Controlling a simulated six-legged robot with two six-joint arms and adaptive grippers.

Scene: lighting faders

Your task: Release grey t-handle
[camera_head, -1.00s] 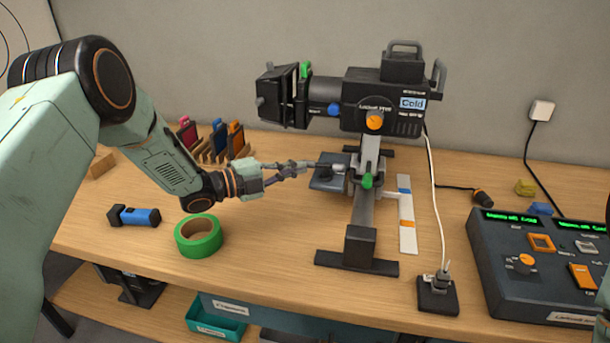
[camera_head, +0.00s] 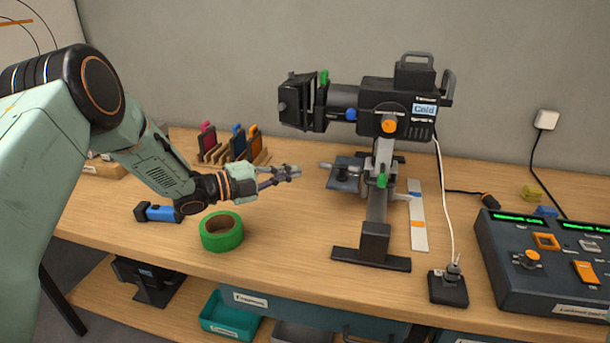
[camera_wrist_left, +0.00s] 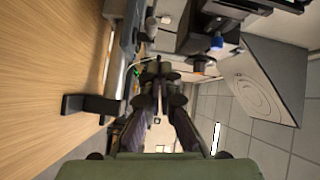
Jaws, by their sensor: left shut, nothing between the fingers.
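The grey T-handle (camera_head: 327,166) sticks out to the left from the lamp's stand (camera_head: 377,205), beside a dark flat plate (camera_head: 345,180). My left gripper (camera_head: 291,173) is shut and empty, just left of the handle, with a small gap between its fingertips and the handle. In the left wrist view, the fingers (camera_wrist_left: 158,85) point up the picture toward the stand and lamp; I cannot make out the T-handle clearly there. My right gripper is not in view.
The black lamp (camera_head: 395,105) with orange, blue and green knobs tops the stand. A fader console (camera_head: 550,262) stands at the right. Bare wood lies between tape and stand.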

